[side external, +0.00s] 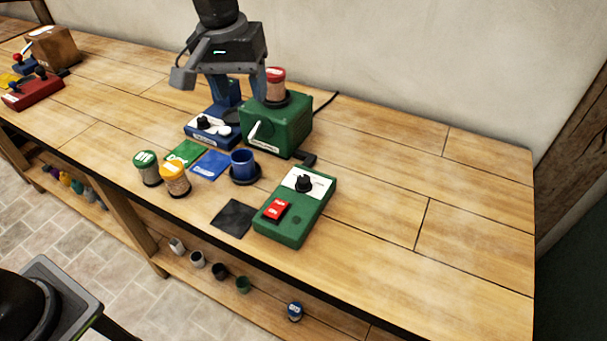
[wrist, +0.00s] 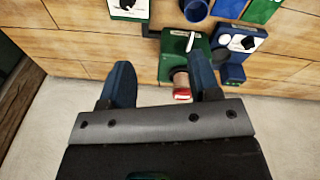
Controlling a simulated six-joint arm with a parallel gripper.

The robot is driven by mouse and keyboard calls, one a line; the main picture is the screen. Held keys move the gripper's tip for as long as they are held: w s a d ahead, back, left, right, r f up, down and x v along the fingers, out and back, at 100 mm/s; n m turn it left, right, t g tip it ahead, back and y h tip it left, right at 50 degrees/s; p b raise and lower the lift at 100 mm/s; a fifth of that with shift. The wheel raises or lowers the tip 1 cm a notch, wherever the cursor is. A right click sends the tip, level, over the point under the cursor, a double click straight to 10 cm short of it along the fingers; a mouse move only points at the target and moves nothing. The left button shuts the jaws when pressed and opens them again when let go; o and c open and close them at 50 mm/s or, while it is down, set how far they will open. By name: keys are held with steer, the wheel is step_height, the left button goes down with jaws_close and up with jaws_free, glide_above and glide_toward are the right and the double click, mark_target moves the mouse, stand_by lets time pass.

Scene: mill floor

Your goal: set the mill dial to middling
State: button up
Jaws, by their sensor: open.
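A green control box (side external: 290,225) lies on the bench with a black dial knob (side external: 304,184) on a white plate and a red switch (side external: 276,210) below. The plate's marks are too small to read. In the wrist view the knob (wrist: 127,4) is at the top edge. The green mill (side external: 283,128) stands behind the box, with a pale lever on its front and a red-lidded jar (side external: 275,85) on top. My gripper (side external: 241,95) is open above the bench beside the mill, away from the dial. In the wrist view my gripper (wrist: 162,82) has the jar between its fingers in the picture; contact is unclear.
A blue device (side external: 208,130) with a black knob stands left of the mill. A blue cup (side external: 243,166), green-lidded jar (side external: 147,168), orange-lidded jar (side external: 175,180) and dark mat (side external: 234,218) lie in front. The bench right of the control box is clear.

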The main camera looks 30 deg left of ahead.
steer(key=n+g, duration=0.1)
steer(key=g, duration=0.1)
glide_above(304, 178)
step_height(304, 178, down, 8)
step_height(304, 178, down, 14)
steer(key=shift+r, duration=0.1)
steer(key=shift+c, duration=0.5)
steer(key=c, duration=0.8)
steer(key=shift+c, duration=0.2)
